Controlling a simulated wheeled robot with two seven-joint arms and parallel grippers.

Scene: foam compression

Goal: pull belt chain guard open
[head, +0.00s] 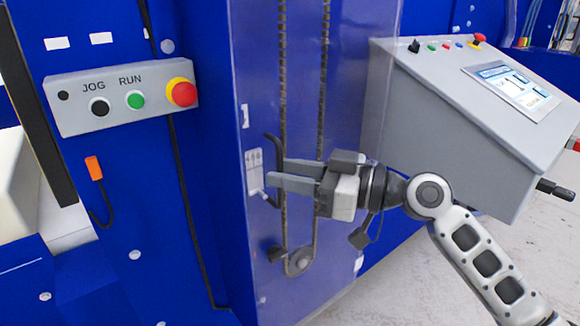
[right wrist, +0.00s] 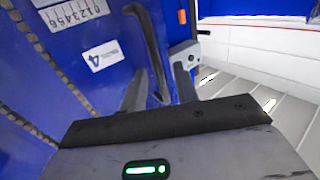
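The belt chain guard (head: 345,90) is a tall, see-through bluish panel on the blue machine, and it looks shut. Chain runs show behind it. A dark curved handle (head: 271,143) stands on its left part; it also shows in the right wrist view (right wrist: 150,45). My right gripper (head: 278,174) reaches in from the right at the handle. In the right wrist view its two fingers (right wrist: 160,88) are apart, with the handle's lower part between them. I cannot tell whether either finger touches it. My left gripper is not in view.
A JOG/RUN button box (head: 120,97) with a red stop knob is on the left. A grey control console (head: 450,120) with a screen stands right of the guard, close above my right arm. Grey floor (head: 400,285) is open at the lower right.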

